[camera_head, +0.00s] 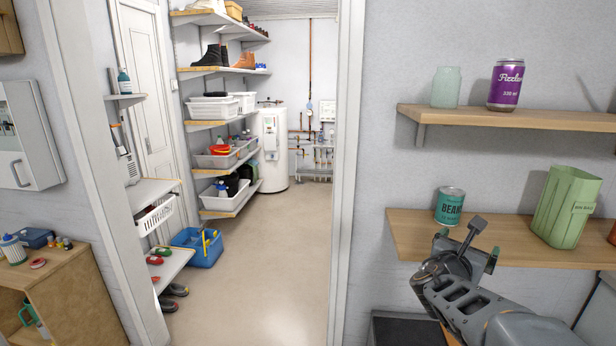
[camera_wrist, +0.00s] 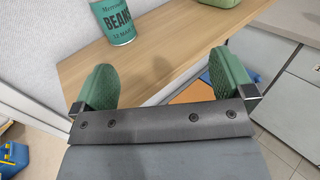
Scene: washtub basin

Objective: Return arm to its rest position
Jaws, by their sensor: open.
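My gripper (camera_head: 468,246) is in front of the lower wooden shelf (camera_head: 410,236) at the right of the head view. In the wrist view my gripper (camera_wrist: 158,92) shows its two green finger pads wide apart, with nothing between them but the shelf behind. A teal can of beans (camera_head: 449,206) stands upright on that shelf, just beyond and apart from my gripper. The can also shows at the top left of the wrist view (camera_wrist: 117,22).
A light green container (camera_head: 566,206) stands on the lower shelf to the right. The upper shelf (camera_head: 500,117) holds a pale green jar (camera_head: 446,87) and a purple can (camera_head: 505,85). A doorway with open floor (camera_head: 262,270) lies left, with a blue bin (camera_head: 197,248) inside.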

